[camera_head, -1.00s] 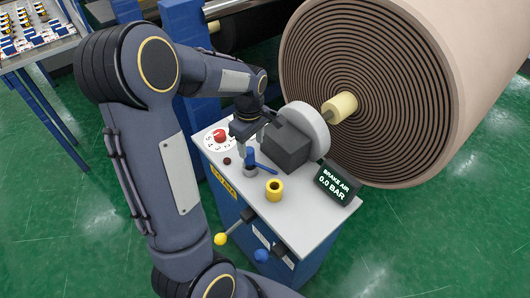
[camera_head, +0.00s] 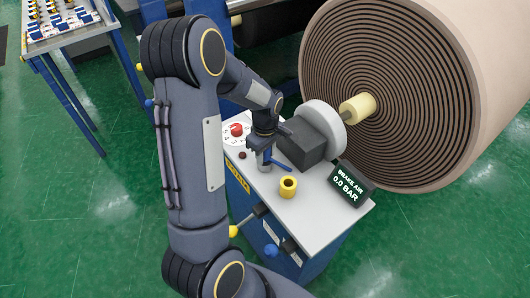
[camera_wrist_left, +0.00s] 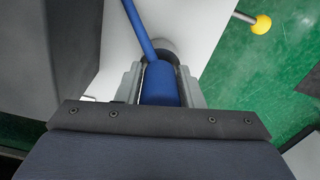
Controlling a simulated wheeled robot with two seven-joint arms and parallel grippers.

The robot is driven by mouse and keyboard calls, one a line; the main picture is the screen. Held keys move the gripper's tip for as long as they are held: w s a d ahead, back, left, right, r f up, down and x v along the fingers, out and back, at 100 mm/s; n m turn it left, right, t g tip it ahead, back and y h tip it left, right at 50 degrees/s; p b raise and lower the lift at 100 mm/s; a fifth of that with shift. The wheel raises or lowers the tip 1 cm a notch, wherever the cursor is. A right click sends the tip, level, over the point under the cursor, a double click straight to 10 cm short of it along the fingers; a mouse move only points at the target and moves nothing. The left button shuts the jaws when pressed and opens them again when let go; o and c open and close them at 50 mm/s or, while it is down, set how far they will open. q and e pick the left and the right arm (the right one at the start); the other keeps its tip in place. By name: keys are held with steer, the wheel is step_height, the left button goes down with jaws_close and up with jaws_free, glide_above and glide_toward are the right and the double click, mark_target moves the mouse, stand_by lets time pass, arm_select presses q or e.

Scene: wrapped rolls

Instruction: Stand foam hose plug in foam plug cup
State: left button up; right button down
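A blue plug-like piece (camera_wrist_left: 160,85) stands upright at a round grey holder (camera_head: 264,167) on the machine's white top; I take it for the foam hose plug. My left gripper (camera_head: 264,152) is over it, pointing down. In the left wrist view the two grey fingers (camera_wrist_left: 160,88) flank the blue piece closely; whether they press on it I cannot tell. A short yellow cup (camera_head: 288,187) with a dark opening stands in front and to the right, apart from the gripper; it may be the foam plug cup. My right gripper is not in view.
A blue lever (camera_head: 281,164) sticks out beside the gripper. A dark block (camera_head: 301,143), a red knob (camera_head: 237,130) and a brake air display (camera_head: 347,184) reading 0.0 BAR surround it. A big roll (camera_head: 400,90) stands behind. White top around the yellow cup is clear.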

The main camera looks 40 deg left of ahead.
arm_select(q)
steer(key=c, duration=0.6)
steer(key=shift+r, duration=0.1)
steer(key=shift+r, duration=0.55)
steer(key=s+d+r+b, duration=0.1)
steer(key=s+r, duration=1.1)
steer(key=s, duration=0.1)
steer(key=w+d+f+m+p, duration=0.1)
steer(key=w+d+m+p, duration=0.1)
steer(key=w+d+m, duration=0.4)
steer(key=w+d, duration=0.3)
steer(key=d, duration=0.1)
steer(key=shift+w+f, duration=0.3)
steer(key=shift+w, duration=0.1)
